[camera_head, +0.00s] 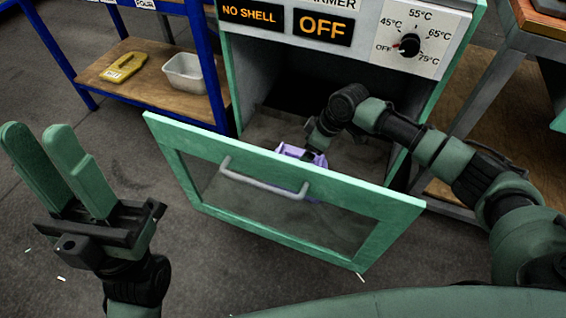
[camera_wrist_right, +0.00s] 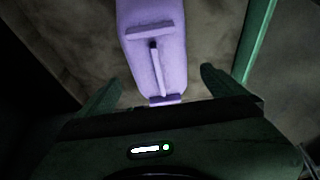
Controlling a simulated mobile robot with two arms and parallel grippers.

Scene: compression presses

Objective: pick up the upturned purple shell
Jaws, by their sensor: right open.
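The purple shell (camera_head: 290,151) lies inside the green-framed door, in the warmer's opening, partly hidden by my right gripper and the door. In the right wrist view, the shell (camera_wrist_right: 153,60) is long, with a raised bar, a slot and a small tab at its near end. My right gripper (camera_wrist_right: 160,85) is open, its fingers on either side of the shell's near end, with gaps to both. Contact is not visible. My left gripper (camera_head: 38,128) is raised at the left, empty, with a narrow gap between its fingers.
The open door (camera_head: 290,235) with a grey handle (camera_head: 262,183) tilts outward. The warmer's panel (camera_head: 400,35) has a dial and reads OFF and NO SHELL. A blue-framed shelf (camera_head: 155,90) holds a yellow object (camera_head: 124,67) and a grey bin (camera_head: 185,74). A table (camera_head: 525,35) stands at right.

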